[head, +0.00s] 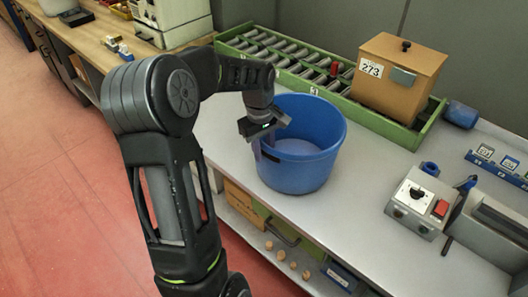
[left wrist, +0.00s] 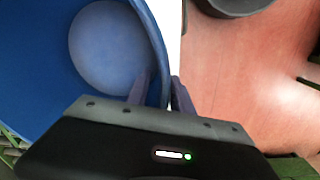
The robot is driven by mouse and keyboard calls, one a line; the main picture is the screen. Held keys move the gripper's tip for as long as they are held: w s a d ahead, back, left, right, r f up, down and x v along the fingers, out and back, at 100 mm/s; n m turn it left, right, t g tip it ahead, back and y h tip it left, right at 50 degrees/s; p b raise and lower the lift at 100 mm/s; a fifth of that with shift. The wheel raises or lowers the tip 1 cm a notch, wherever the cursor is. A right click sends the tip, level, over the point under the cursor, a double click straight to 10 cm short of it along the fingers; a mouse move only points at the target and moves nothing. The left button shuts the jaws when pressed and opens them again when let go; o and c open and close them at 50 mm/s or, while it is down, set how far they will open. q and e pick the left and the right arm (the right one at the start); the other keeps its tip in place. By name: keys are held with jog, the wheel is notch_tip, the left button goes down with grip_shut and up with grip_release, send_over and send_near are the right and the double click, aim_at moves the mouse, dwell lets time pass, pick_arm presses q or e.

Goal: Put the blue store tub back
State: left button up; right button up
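The blue store tub (head: 313,168) stands upright and open on the grey bench. No contents show in it. My left gripper (head: 262,140) is at the tub's left rim. In the left wrist view the fingers of my left gripper (left wrist: 163,88) straddle the wall of the blue tub (left wrist: 155,30), one inside and one outside. I cannot tell whether they press on the wall. My right gripper is not in view.
A green tray (head: 417,130) with grey rollers and a wooden box marked 273 (head: 388,88) stand behind the tub. A control box (head: 419,203) is at the right. Several corks (head: 281,255) lie below the bench front. Bare bench (head: 365,205) lies right of the tub.

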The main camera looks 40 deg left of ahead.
pick_arm(q)
notch_tip(320, 180, up, 11)
jog(key=shift+s+b, duration=0.35)
jog(key=shift+b, duration=0.05)
jog(key=shift+a, duration=0.1)
dwell(0.4)
